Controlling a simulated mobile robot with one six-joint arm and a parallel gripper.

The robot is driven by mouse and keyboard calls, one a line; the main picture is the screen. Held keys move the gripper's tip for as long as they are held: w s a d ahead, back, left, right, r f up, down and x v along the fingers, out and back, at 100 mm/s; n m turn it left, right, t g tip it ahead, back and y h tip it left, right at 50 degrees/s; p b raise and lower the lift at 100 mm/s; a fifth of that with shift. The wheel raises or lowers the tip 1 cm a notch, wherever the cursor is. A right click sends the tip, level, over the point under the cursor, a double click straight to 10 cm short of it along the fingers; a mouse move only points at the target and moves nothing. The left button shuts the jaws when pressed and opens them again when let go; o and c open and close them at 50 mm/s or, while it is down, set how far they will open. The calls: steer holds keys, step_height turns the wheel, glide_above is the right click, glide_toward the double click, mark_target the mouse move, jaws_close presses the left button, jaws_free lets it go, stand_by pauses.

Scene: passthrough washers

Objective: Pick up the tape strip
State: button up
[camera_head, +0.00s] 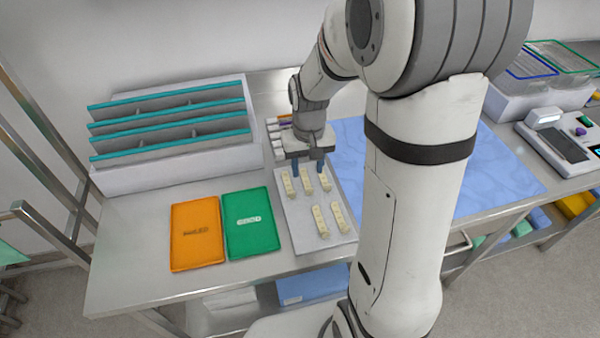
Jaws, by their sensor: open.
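Several short cream strips with small marks, which look like the tape strips, lie on a pale grey tray (292,237) at the middle of the table. In the back row are a left strip (288,184), a middle strip (306,182) and a right strip (325,181). In front are two more, a left one (320,221) and a right one (339,217). The middle back strip is just below the gap. I cannot tell whether the fingers touch any strip.
A grey rack with teal-edged dividers (170,140) stands at the back left. A small slotted holder (275,140) is behind the tray. A blue mat (490,175) lies to the right, partly behind my arm.

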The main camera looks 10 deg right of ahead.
steer(key=f, duration=0.5)
steer(key=f+p, duration=0.1)
steer(key=f, duration=0.1)
steer(key=shift+s+d+f, duration=0.15)
steer(key=shift+s+d, duration=0.15)
jaws_close()
